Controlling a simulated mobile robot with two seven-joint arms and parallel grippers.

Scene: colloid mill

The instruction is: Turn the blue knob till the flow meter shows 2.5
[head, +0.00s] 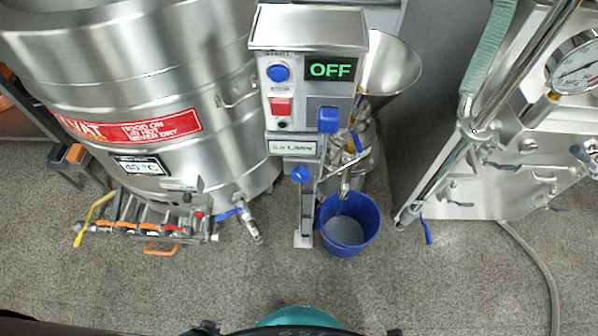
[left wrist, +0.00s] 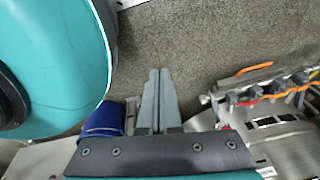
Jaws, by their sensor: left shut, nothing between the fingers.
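The blue knob (head: 301,174) sits on a thin upright stand below the control box. Just above it, the flow meter's small pale display (head: 292,147) appears to read 0.0 L/MIN, though the digits are blurred. The control box (head: 307,30) shows OFF in green. My left gripper (left wrist: 158,72) is shut and empty in the left wrist view, over bare floor and apart from the knob. I cannot make out its fingers in the head view. My right gripper is in neither view.
A blue bucket (head: 350,222) stands right of the knob's stand, under a spout. A steel vat (head: 150,70) is at left, with a valve manifold (head: 150,228) on the floor. A steel panel with pipes (head: 500,150) is at right. The front floor is clear.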

